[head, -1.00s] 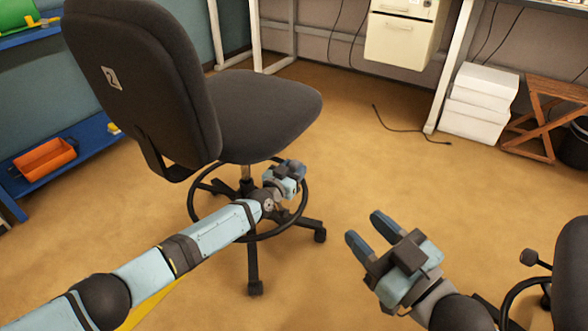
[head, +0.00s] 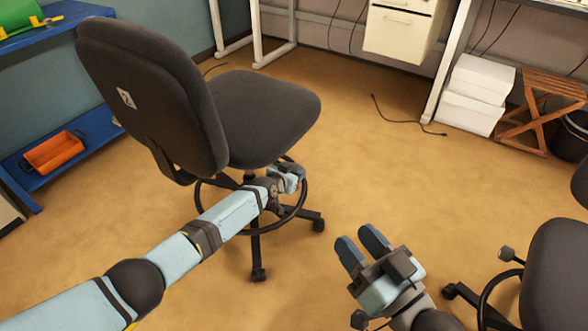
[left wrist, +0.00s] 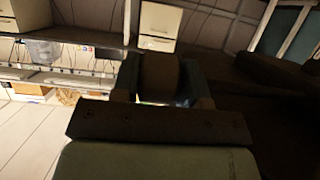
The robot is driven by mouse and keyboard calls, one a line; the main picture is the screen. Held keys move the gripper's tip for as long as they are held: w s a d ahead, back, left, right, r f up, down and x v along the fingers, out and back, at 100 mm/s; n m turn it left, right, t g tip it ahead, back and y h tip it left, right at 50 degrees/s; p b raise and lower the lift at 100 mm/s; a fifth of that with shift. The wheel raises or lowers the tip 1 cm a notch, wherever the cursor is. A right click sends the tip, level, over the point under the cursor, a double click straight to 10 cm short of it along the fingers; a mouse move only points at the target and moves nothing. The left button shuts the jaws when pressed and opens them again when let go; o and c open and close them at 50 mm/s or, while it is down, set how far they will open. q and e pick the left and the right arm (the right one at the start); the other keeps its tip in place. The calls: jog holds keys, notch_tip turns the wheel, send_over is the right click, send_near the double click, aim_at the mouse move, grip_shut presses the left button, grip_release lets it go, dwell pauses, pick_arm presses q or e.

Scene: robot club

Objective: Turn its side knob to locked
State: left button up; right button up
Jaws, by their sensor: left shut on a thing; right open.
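An office chair (head: 160,95) with a dark grey back, a seat and a "2" label stands left of centre in the head view. My left gripper (head: 293,172) is under the seat's near right side. It is shut on the chair's side knob. In the left wrist view the dark, rounded knob (left wrist: 160,75) sits between the two fingers of my left gripper (left wrist: 161,88). The knob is hidden or too small to make out in the head view, and its setting cannot be read. My right gripper (head: 360,243) is open and empty above the floor.
A second chair (head: 560,275) stands at the lower right, near my right arm. A blue shelf with an orange bin (head: 54,151) is at the left. White boxes (head: 474,95) and a wooden stool (head: 540,110) stand at the back right. A cable (head: 405,121) lies on the floor.

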pick_arm(q)
jog(key=o, duration=0.9)
pick_arm(e)
jog(key=shift+r, duration=0.1)
pick_arm(q)
jog(key=shift+s+a+r+p, duration=0.15)
jog(key=shift+p, duration=0.2)
jog(key=shift+p+v, duration=4.3)
jog(key=shift+v, duration=2.4)
pick_arm(e)
jog(key=s+d+f+g+h, duration=0.2)
jog(key=d+f+g+h, duration=0.2)
jog(key=f, duration=0.4)
jog(key=shift+d+f+m+h, duration=0.3)
jog(key=shift+d+h, duration=0.1)
jog(key=shift+d, duration=0.2)
jog(key=shift+s, duration=0.1)
